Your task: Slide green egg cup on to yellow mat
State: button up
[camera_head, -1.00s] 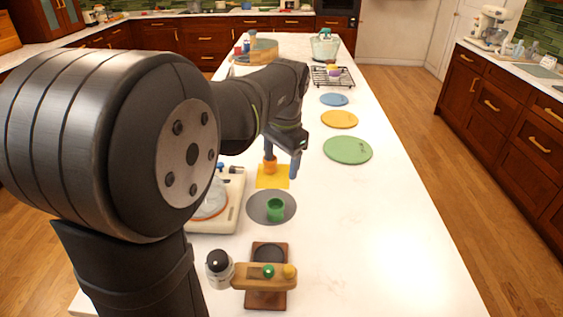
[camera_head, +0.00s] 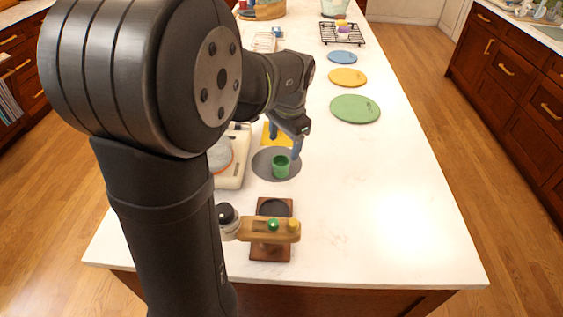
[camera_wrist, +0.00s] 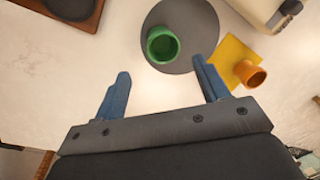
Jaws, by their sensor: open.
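The green egg cup (camera_head: 281,167) stands on a round grey mat (camera_head: 262,166). In the wrist view the green egg cup (camera_wrist: 162,45) is just beyond the fingertips, nearer the right finger, with neither finger around it. My gripper (camera_head: 285,146) is open and empty, with blue fingers, just behind the cup in the head view; it also shows in the wrist view (camera_wrist: 161,67). The yellow mat (camera_head: 267,138) is partly hidden behind my gripper. In the wrist view the yellow mat (camera_wrist: 231,57) lies right of the grey mat, with an orange cup (camera_wrist: 250,74) on it.
A cream appliance (camera_head: 235,165) stands left of the grey mat. A wooden stand (camera_head: 270,232) with small knobs and a shaker (camera_head: 228,220) are at the near side. Green (camera_head: 355,109), orange (camera_head: 347,77) and blue (camera_head: 342,57) round mats lie right. The counter's right front is clear.

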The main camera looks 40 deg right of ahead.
aim_at(281, 164)
jog(key=f, duration=0.3)
jog(key=w+f, duration=0.1)
jog(key=f, duration=0.5)
jog(key=shift+w+f, duration=0.15)
jog(key=shift+f, duration=0.1)
jog(key=c, duration=1)
jog(key=shift+w+d, duration=2.5)
jog(key=shift+w, duration=0.25)
jog(key=shift+w+d, duration=2.45)
jog(key=shift+w, duration=0.25)
jog(key=shift+c, duration=0.2)
jog(key=o, duration=1.1)
